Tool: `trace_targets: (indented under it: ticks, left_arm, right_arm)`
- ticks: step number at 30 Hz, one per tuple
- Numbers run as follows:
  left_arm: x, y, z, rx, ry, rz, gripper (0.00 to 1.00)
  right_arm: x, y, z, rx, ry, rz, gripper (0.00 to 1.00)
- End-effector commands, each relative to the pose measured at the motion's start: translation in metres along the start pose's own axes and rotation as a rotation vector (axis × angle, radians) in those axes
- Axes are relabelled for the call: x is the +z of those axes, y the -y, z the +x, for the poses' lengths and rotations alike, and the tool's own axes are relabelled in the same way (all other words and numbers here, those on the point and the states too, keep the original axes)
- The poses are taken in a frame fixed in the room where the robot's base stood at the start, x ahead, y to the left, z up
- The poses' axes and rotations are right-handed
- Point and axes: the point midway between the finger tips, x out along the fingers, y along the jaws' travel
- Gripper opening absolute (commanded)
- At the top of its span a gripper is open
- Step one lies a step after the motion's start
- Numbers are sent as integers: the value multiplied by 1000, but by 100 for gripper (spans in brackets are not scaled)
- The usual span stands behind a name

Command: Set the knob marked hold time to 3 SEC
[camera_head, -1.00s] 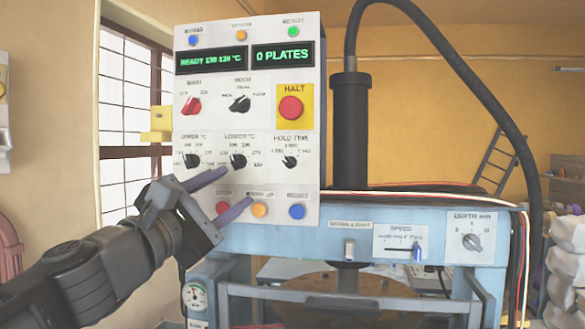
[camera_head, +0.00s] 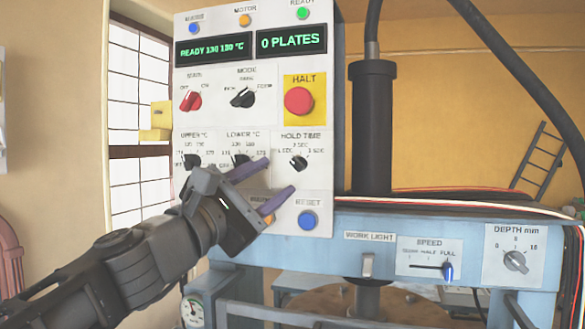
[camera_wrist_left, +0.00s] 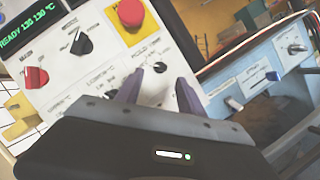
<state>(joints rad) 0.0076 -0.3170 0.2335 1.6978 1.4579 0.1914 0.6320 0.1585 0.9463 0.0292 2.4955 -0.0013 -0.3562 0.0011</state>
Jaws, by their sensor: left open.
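The hold time knob (camera_head: 299,163) is a small black knob on the white control panel (camera_head: 222,120), below the yellow HALT plate. Small SEC labels surround it; its pointer seems to lean to the upper left, but I cannot read the exact setting. My left gripper (camera_head: 278,176) is open and empty, its two purple fingers just below and left of the knob. In the left wrist view the knob (camera_wrist_left: 160,68) shows beyond and between the fingertips (camera_wrist_left: 160,79), apart from them. My right gripper is not in view.
The red HALT button (camera_head: 299,101) is above the knob and the blue RESET button (camera_head: 308,220) below it. The lower temperature knob (camera_head: 241,159) is just left, close to the upper finger. The blue press frame (camera_head: 400,220) extends to the right.

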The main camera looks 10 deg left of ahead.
Motion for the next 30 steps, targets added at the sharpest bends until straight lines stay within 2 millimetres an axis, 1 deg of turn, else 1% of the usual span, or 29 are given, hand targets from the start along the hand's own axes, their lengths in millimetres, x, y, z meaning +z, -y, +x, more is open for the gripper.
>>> trace_targets:
  ticks: [9, 13, 17, 23, 26, 30]
  left_arm:
    - [1, 0, 49, -3, 1, -2, 45]
    - [0, 0, 63, -2, -1, 0, 45]
    - [0, 0, 67, -1, 0, 0, 45]
    - [0, 1, 67, -1, 0, 1, 45]
    - [0, 1, 67, -1, 0, 1, 39]
    - [0, 1, 67, -1, 0, 1, 27]
  right_arm:
    - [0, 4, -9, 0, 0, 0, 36]
    - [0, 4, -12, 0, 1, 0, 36]
    - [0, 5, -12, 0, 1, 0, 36]
    - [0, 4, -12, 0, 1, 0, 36]
    - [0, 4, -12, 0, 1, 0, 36]
    - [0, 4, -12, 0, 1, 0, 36]
